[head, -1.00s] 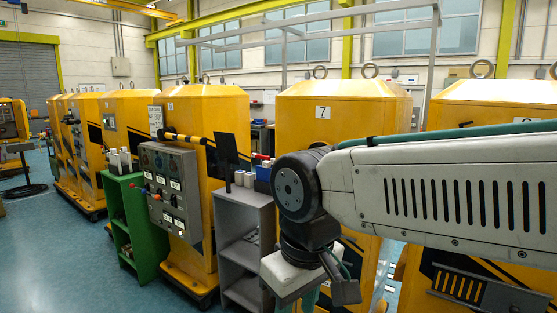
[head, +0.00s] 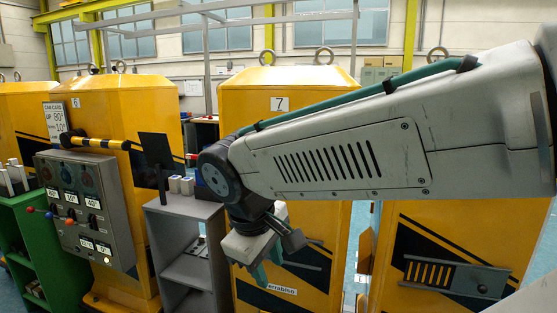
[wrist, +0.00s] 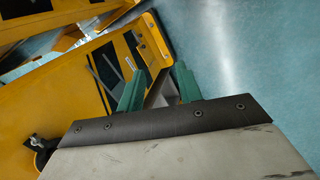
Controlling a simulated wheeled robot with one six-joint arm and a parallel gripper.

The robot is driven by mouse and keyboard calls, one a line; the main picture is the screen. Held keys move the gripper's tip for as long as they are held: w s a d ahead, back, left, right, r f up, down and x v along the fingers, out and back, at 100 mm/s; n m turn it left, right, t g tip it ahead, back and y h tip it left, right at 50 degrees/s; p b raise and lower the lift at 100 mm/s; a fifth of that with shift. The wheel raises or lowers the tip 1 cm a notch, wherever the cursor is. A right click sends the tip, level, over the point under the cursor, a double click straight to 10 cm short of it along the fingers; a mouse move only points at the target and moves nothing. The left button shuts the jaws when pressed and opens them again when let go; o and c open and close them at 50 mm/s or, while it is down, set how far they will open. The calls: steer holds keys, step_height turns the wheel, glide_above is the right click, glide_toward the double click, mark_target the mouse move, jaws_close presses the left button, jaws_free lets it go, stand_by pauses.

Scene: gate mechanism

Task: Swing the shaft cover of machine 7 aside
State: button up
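Machine 7 (head: 240,105) is a yellow cabinet with a white 7 label (head: 279,104), standing behind my arm in the head view. Its lower front has a black diagonal panel with a grey bar (head: 310,267), partly hidden by my gripper; I cannot tell for sure whether this bar is part of the shaft cover. My gripper (head: 264,274) hangs in front of this lower front, pointing down. In the wrist view my gripper (wrist: 158,88) shows two green fingers spread apart, with no object clearly held. A yellow machine front with a black panel (wrist: 105,72) lies beyond the fingers.
A grey shelf (head: 190,240) and a control box (head: 85,205) with knobs stand left of machine 7. Another yellow machine (head: 400,262) with a slotted grey plate (head: 455,278) is to the right. Blue floor (wrist: 240,50) is open.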

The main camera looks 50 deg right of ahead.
steer(key=w+d+r+n+t+h, duration=0.1)
steer(key=w+d+r+n+h, duration=0.2)
steer(key=w+d+n+h, duration=0.4)
steer(key=w+d+r+n+t+h, duration=0.2)
steer(key=w+d+n+h, duration=0.5)
steer(key=w+d, duration=1)
steer(key=d+r+n, duration=0.1)
steer(key=d+n, duration=0.1)
steer(key=d, duration=0.5)
steer(key=shift+w+d+r, duration=0.15)
steer(key=shift+r, duration=0.25)
jaws_close()
